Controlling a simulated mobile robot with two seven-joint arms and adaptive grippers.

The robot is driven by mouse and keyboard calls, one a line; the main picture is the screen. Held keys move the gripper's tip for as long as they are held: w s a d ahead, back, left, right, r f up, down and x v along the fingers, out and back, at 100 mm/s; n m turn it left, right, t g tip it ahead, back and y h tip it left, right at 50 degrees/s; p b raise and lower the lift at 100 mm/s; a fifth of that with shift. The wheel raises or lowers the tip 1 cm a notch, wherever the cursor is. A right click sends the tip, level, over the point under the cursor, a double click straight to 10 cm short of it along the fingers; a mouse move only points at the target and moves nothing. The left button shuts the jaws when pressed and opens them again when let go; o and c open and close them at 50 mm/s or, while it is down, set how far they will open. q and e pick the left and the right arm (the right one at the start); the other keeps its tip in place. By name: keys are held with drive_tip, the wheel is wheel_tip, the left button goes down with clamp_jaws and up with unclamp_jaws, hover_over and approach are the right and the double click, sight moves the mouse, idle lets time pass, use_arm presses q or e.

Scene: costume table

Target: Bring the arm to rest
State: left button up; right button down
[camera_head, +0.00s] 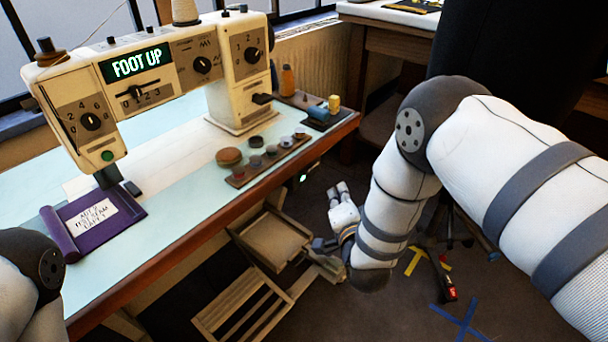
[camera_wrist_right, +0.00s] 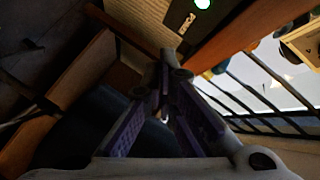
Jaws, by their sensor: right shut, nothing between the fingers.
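My right arm comes down from the right in the head view and bends back up at its wrist. My right gripper (camera_head: 340,187) points upward beside the table's front edge, over the floor and apart from the table (camera_head: 195,245). In the right wrist view the fingers of my right gripper (camera_wrist_right: 168,65) come together, shut and empty. Only a part of my left arm shows at the lower left of the head view; its gripper is out of the picture.
A cream sewing machine (camera_head: 165,65) reading "FOOT UP" stands on the table. A purple cloth with a label (camera_head: 95,218) lies under its needle. A strip of small pots (camera_head: 265,160) lies near the front edge. A wooden slatted frame (camera_head: 245,305) stands below.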

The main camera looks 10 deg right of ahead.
drive_tip(key=shift+s+d+f, duration=0.1)
drive_tip(key=shift+s, duration=0.1)
drive_tip(key=s+d+f+n+g+p, duration=0.1)
drive_tip(key=s+f+n+g, duration=0.2)
drive_tip(key=s, duration=0.5)
drive_tip(key=s+d+f+n+g+y+p, duration=0.1)
drive_tip(key=s+f+n+g, duration=0.2)
drive_tip(key=s, duration=0.5)
drive_tip(key=s+d+f+n+g+p, duration=0.1)
drive_tip(key=s+f+g, duration=0.2)
drive_tip(key=s+f, duration=0.35)
use_arm(q)
drive_tip(key=w+r+t+p, duration=0.1)
drive_tip(key=w+r+t, duration=0.1)
drive_tip(key=w+r, duration=0.3)
drive_tip(key=shift+w+r, duration=0.15)
drive_tip(key=shift+r, duration=0.1)
use_arm(e)
drive_tip(key=s+r+n+g, duration=0.2)
drive_tip(key=s+g, duration=0.2)
drive_tip(key=s, duration=0.9)
drive_tip(key=s+r+n+g, duration=0.3)
drive_tip(key=s+g, duration=0.2)
drive_tip(key=s, duration=0.9)
drive_tip(key=shift+s+d+n+y, duration=0.15)
drive_tip(key=shift+s+n+y, duration=0.15)
drive_tip(key=shift+w, duration=0.1)
